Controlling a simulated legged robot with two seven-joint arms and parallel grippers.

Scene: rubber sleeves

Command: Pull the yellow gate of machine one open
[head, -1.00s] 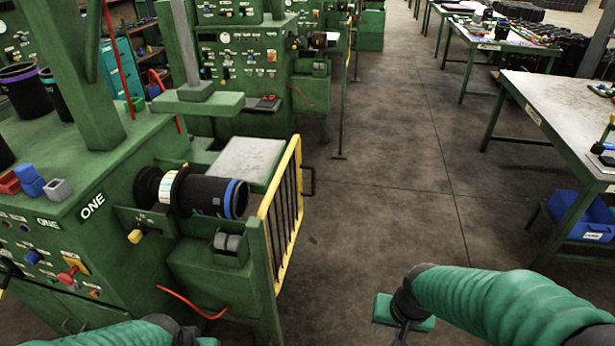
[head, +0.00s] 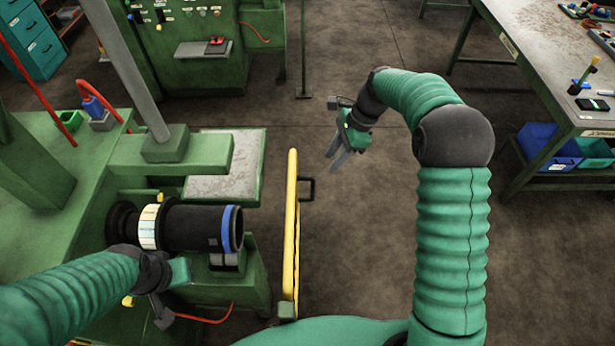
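The yellow gate (head: 291,235) of machine one stands upright beside the machine, seen almost edge-on from above. Its black handle (head: 308,188) sticks out to the right from its far part. My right gripper (head: 334,161) is in the air to the right of and beyond the handle, apart from it. Its two grey fingers point down and left, open with nothing between them. My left gripper (head: 163,316) is low over the machine, in front of the black cylinder; its fingers are dark and partly hidden, so I cannot tell their opening.
A black cylinder (head: 190,228) with a blue ring sits on the machine (head: 225,285), left of the gate. A green post (head: 304,60) stands beyond. The floor right of the gate is clear.

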